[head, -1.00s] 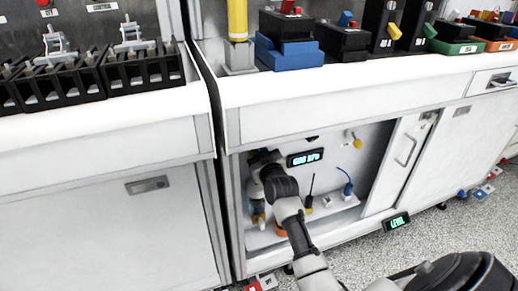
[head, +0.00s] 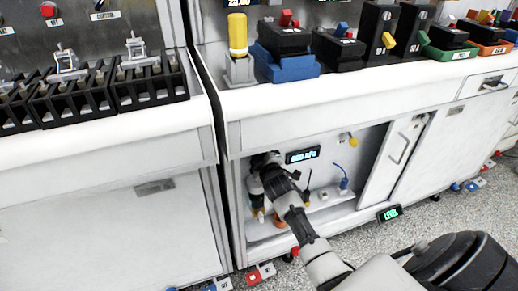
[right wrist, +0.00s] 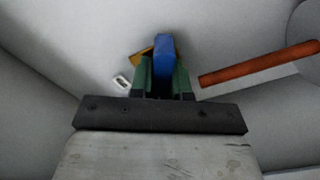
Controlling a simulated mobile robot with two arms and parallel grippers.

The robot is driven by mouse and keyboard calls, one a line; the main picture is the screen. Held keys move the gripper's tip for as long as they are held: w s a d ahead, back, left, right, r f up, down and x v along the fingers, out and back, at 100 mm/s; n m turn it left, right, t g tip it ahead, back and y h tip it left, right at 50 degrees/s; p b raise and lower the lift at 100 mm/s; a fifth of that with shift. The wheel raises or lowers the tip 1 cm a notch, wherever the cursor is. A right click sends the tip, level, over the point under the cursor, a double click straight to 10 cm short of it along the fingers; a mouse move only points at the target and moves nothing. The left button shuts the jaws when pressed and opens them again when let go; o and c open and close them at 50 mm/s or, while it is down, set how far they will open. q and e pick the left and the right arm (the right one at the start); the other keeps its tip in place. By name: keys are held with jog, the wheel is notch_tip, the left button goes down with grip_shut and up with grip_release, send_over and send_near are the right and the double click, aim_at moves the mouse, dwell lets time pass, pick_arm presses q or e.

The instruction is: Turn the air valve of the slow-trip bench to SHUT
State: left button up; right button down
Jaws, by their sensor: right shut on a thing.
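My right gripper (right wrist: 162,70) has green fingers shut on a blue handle (right wrist: 163,46), which I take to be the air valve's lever. An ochre part shows behind the handle, partly hidden by it. In the head view my right arm reaches into the open cabinet (head: 365,175) below the bench. Its wrist is near the cabinet's left wall and hides the valve there. I cannot tell which way the handle is turned. My left gripper is not in view.
An orange-red rod (right wrist: 258,64) lies right of the fingers, and a small white label (right wrist: 122,82) left of them. A lit display (head: 303,155), a yellow knob (head: 349,140) and a blue-handled tool (head: 341,180) are in the cabinet. Its sliding door (head: 394,160) stands at the right.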

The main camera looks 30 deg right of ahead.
jog(key=n, duration=0.3)
jog(key=shift+n, duration=1)
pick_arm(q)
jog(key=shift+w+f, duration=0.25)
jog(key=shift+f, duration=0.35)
pick_arm(e)
jog(key=shift+n, duration=0.6)
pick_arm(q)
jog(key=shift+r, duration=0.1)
pick_arm(e)
jog(key=shift+n, duration=0.3)
jog(key=c, duration=1.1)
grip_release()
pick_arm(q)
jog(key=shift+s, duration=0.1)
